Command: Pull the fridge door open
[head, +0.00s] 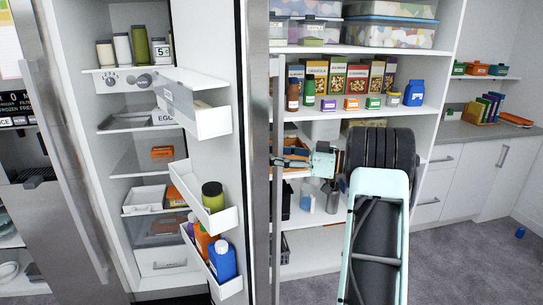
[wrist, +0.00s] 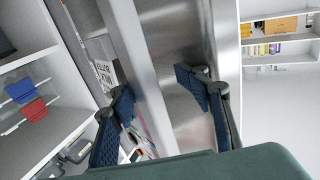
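The fridge door (head: 255,100) stands swung open, seen nearly edge-on in the head view, with its shelf bins facing left. Its long vertical handle (head: 277,220) is on the outer face at right. My gripper (head: 284,160) reaches the handle from the right at about mid-height. In the wrist view the handle bar (wrist: 146,85) runs between the two fingers of my gripper (wrist: 160,95). The fingers are apart, with a clear gap on the right side of the bar. Whether the left finger touches the bar I cannot tell.
The other fridge door (head: 70,200), at left, has its own handle and appears closed. Door bins (head: 208,122) hold bottles and jars. Behind my arm is a pantry shelf (head: 350,52) with boxes and bottles. Grey floor (head: 460,270) is clear at lower right.

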